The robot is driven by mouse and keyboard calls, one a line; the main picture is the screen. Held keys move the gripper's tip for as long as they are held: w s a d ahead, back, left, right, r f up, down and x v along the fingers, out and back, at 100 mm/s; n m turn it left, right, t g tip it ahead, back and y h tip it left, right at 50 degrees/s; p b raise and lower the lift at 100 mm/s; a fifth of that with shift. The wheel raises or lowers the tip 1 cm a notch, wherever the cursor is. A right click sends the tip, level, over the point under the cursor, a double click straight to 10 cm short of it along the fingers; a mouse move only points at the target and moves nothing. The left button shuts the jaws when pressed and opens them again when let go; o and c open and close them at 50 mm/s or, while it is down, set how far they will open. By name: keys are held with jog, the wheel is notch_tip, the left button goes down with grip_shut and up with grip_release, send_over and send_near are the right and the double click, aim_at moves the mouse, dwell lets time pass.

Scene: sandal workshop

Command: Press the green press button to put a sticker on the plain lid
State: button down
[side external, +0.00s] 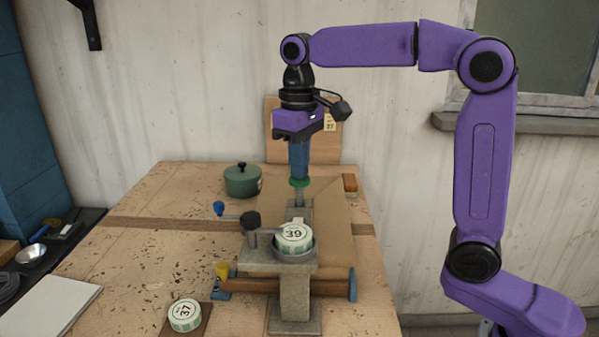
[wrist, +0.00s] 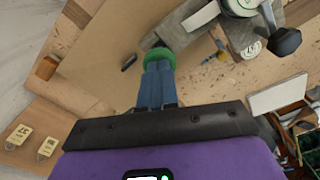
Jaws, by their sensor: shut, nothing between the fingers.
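The green press button (side external: 299,183) sits on a post at the back of the grey press (side external: 295,290). It also shows in the wrist view (wrist: 160,54). My gripper (side external: 299,177) points straight down with its blue fingers together and empty. Its fingertips (wrist: 158,67) are right over the button and appear to touch it. A round lid (side external: 294,237) lies in the press's round holder, and its top shows a pale green and white sticker with 39. Another lid (side external: 185,315), marked 37, lies on a small brown mat at the front left.
A dark green pot (side external: 242,180) stands behind the press to the left. A board (side external: 272,135) with tags stands at the back. The table's left part is mostly clear.

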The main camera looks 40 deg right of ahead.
jog(key=shift+r, duration=3)
jog(key=s+d+f+n, duration=0.3)
jog(key=s+f+n, duration=0.1)
jog(key=s+f, duration=0.6)
jog(key=s+d+f+n, duration=0.3)
jog(key=s+f, duration=0.6)
jog(key=s, duration=0.8)
jog(key=n, duration=0.2)
jog(key=shift+d+f+n, duration=0.2)
jog(key=shift+f+n, duration=0.1)
jog(key=shift+f, duration=0.1)
